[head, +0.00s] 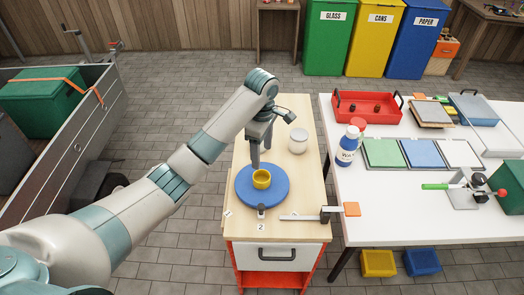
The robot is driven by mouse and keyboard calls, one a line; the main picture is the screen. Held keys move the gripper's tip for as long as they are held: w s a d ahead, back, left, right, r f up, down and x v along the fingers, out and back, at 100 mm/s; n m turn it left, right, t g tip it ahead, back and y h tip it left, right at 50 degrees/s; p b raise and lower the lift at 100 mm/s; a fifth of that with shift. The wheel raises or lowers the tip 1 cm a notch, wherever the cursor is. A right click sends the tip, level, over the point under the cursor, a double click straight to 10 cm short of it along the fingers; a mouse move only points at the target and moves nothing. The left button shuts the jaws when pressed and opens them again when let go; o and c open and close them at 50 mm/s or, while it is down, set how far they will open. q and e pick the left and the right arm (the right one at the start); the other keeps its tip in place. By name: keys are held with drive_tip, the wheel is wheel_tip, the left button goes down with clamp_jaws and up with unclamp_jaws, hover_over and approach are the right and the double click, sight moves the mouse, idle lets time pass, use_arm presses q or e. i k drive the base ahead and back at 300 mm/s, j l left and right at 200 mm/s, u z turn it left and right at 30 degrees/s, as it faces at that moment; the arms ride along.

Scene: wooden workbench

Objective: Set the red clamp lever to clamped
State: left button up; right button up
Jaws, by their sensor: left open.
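A metal toggle clamp (464,190) with black parts stands on the white table at the right. A green handle (436,186) sticks out to its left and a red knob (503,192) shows at its right. I cannot tell which part is the red lever or how it is set. My left gripper (261,156) points down, open and empty, above the far part of the blue disc (245,187), close behind the yellow cup (262,179). It is well left of the clamp. My right gripper is out of view.
A white jar (298,140) stands right of my gripper. A flat metal bar (300,217) lies at the wooden top's front right. A blue-and-white bottle (348,147), a red tray (368,107) and coloured panels (423,153) are on the white table. A gap separates the two tables.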

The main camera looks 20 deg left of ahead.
sight(501, 192)
drive_tip(key=z, duration=1.25)
